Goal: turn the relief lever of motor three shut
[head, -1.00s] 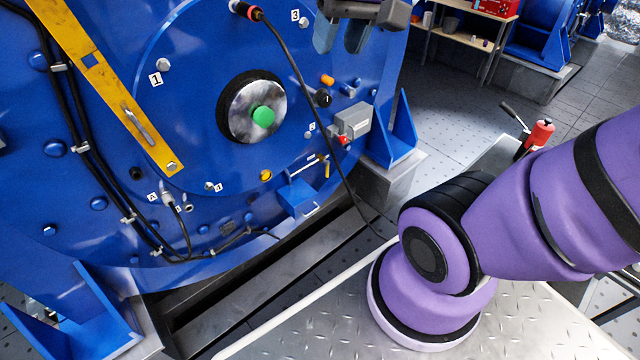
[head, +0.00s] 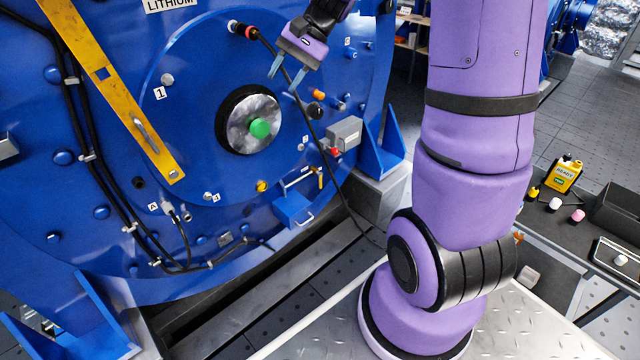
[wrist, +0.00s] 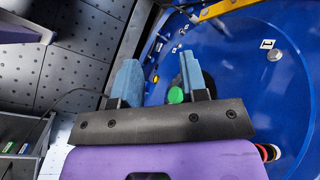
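The motor is a large blue round face (head: 200,60) with a silver hub and green centre (head: 259,128). A small yellow lever (head: 320,176) hangs down at the end of a short pipe, above a blue box (head: 293,208) low on the face; I take it for the relief lever, but its label is too small to read. My gripper (head: 286,74) is open and empty, in front of the upper right of the face, well above the lever. In the wrist view my gripper (wrist: 160,80) has its fingers apart, with the green centre (wrist: 176,95) behind them. The lever is not clear there.
A black cable (head: 300,95) runs from a red-ringed plug down past my gripper and right of the lever. A grey box (head: 345,133) and blue bracket (head: 386,145) stand right of the lever. A yellow bar (head: 110,90) crosses the left.

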